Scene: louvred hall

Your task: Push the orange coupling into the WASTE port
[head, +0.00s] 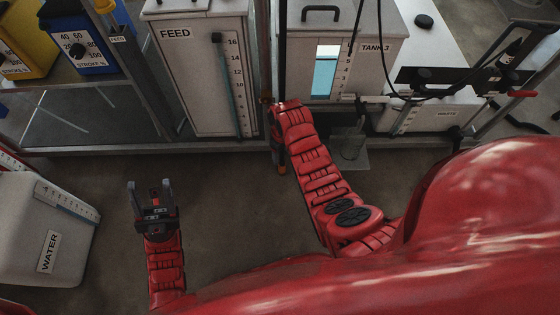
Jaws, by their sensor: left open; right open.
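My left gripper (151,187) is open and empty, its two dark fingers pointing up over the bare floor. My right arm reaches up to the gap between the FEED tank and TANK 3. My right gripper (277,140) shows only as dark parts beside the red arm's end; its fingers are mostly hidden. The WASTE label (447,114) is on a pale tank (425,122) at right. I cannot make out its port.
The FEED tank (190,85) and TANK 3 (378,50) stand at the back, with a dark post between them. Blue (85,45) and yellow (25,45) boxes are upper left. A WATER container (35,240) stands at left. Black cables hang near the WASTE tank. The middle floor is clear.

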